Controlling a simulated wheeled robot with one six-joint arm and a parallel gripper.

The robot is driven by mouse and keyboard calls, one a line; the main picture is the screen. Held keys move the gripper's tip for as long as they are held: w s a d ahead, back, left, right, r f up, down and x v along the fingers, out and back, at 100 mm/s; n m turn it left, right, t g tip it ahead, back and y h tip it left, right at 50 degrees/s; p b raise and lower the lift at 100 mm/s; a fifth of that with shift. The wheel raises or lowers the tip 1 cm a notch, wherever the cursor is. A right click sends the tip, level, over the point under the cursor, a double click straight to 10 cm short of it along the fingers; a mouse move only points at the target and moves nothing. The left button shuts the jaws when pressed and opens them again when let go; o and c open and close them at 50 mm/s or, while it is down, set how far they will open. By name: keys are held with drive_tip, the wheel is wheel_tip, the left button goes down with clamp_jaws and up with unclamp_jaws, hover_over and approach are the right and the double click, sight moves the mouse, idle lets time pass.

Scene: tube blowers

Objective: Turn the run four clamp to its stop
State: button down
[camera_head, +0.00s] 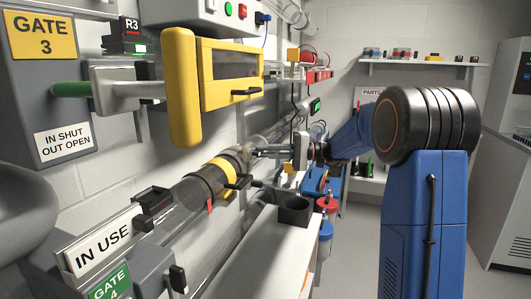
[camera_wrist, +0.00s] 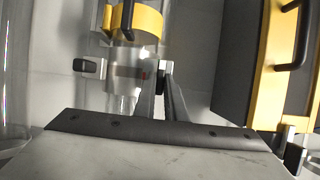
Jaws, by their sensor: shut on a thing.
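My gripper (camera_head: 262,152) reaches leftward toward the clear tube line along the wall. In the wrist view my gripper's two metal fingers (camera_wrist: 162,82) are closed together on a small black grip (camera_wrist: 164,66) at the right side of a clear, metal-edged collar on the tube. A second black grip (camera_wrist: 90,67) sticks out at the collar's left side. Above the collar is a yellow band (camera_wrist: 148,20) with a black lever across it. The yellow band also shows in the head view (camera_head: 223,164). I cannot read a run number on the clamp, and its stop cannot be made out.
The gate 3 box (camera_head: 45,85) and a large yellow handle (camera_head: 182,88) stand out at the upper left.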

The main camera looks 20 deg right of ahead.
idle(0.3)
drive_tip(key=c, duration=1.8)
unclamp_jaws()
drive_tip(key=v, duration=1.7)
drive_tip(key=shift+s+d, duration=0.1)
drive_tip(key=shift+d, duration=0.1)
